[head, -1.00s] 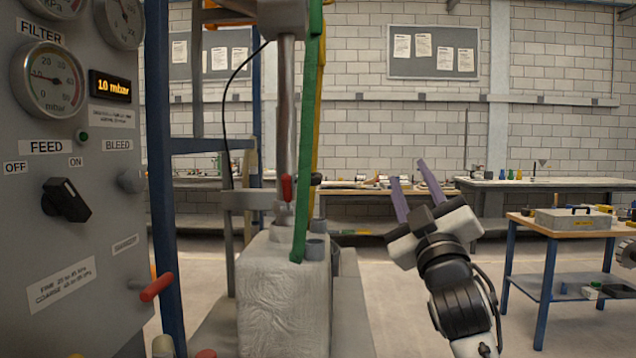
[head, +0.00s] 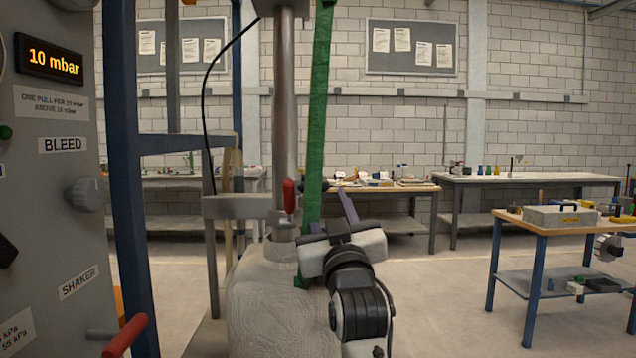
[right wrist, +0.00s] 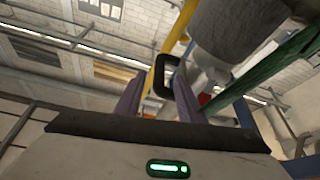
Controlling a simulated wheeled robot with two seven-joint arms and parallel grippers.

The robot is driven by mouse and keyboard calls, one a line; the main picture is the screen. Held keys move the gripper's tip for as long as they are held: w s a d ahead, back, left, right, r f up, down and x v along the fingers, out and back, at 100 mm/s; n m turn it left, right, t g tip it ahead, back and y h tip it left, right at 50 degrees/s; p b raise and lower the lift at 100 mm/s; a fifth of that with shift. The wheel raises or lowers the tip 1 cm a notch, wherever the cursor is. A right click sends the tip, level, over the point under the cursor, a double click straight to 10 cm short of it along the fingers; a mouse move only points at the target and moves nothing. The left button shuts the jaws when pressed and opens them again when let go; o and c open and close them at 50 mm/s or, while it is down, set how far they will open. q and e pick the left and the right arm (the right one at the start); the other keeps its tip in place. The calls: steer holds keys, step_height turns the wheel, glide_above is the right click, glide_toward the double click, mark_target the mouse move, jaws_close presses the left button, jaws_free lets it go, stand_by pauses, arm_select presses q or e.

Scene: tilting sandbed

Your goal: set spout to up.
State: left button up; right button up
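A grey vertical metal pipe (head: 286,110), which looks like the spout, comes down into the top of a whitish wrapped bag or block (head: 270,310). A small red-handled lever (head: 289,196) is at its lower part. My right gripper (head: 329,208) is open just right of the pipe, its purple fingers by the green post. In the right wrist view, the open fingers (right wrist: 158,98) stand on either side of a black loop handle (right wrist: 163,77); I cannot tell whether they touch it. A large grey cylinder (right wrist: 235,28) is above right. My left gripper is not in view.
A green post (head: 317,110) stands close by the pipe and crosses the right wrist view. A blue frame upright (head: 128,180) and the grey control panel (head: 50,220) with a red shaker handle (head: 126,335) are at left. Floor at right is clear up to a table (head: 560,228).

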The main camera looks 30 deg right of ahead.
steer(key=x, duration=0.7)
steer(key=shift+w+d+p, duration=0.1)
steer(key=shift+w+p, duration=0.1)
steer(key=shift+p, duration=0.1)
jaws_close()
